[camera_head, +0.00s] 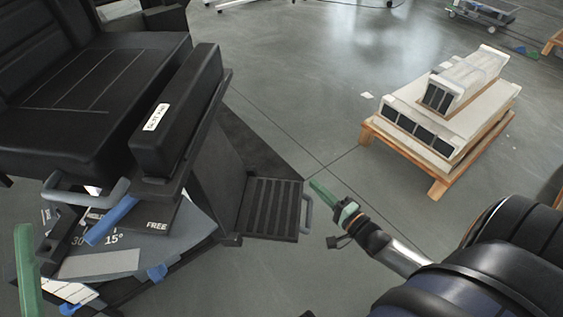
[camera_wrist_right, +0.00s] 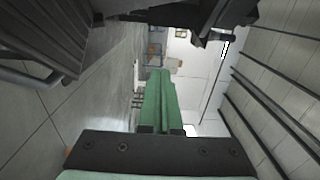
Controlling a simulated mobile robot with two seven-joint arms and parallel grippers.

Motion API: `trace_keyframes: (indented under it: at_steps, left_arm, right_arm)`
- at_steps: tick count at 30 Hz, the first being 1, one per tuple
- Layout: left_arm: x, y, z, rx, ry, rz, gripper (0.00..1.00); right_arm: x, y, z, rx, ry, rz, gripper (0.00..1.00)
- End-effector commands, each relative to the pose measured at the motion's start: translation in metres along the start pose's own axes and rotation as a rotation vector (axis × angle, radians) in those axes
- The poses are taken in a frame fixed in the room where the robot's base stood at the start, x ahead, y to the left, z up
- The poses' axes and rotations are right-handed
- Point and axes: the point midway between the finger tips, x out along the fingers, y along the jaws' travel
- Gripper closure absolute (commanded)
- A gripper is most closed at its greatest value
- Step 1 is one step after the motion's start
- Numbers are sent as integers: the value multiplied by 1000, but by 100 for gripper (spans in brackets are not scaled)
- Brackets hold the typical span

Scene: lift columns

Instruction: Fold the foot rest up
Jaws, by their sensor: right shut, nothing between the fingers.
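The foot rest (camera_head: 270,208) is a dark ribbed plate, folded out low at the front of the black seat. A grey loop handle (camera_head: 308,213) sits on its right edge. My right gripper (camera_head: 317,187) has green fingers closed together and empty. Its tips are just above and right of the handle in the head view, apart from it as far as I can tell. The closed fingers also show in the right wrist view (camera_wrist_right: 161,100). A green finger of my left gripper (camera_head: 27,270) shows at the left edge; its opening is hidden.
The black padded seat (camera_head: 80,95) and armrest (camera_head: 180,105) fill the left side. A grey handle (camera_head: 85,192) and an angle-marked plate (camera_head: 140,240) lie below. A wooden pallet with white boxes (camera_head: 430,120) stands at the right. The floor between is clear.

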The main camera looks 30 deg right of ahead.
Motion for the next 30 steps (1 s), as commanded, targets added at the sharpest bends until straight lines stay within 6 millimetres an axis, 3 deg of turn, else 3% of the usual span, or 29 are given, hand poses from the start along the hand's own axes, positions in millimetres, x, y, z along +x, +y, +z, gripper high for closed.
trace_keyframes:
  at_steps: [4,8,20,24,30]
  left_arm:
    - [-1,2,-7,2,38,5,55]
    - [-5,4,-3,-5,36,5,55]
    - [-22,15,15,-45,29,8,55]
    - [-24,16,18,-55,28,7,55]
    - [-26,17,20,-62,27,5,55]
  right_arm:
    - [4,-3,-4,26,-1,-26,100]
    - [20,-3,-4,27,-1,-29,100]
    - [103,-4,-4,24,-1,-28,100]
    - [116,-5,14,27,-2,-26,100]
    - [126,-6,24,26,-1,-24,100]
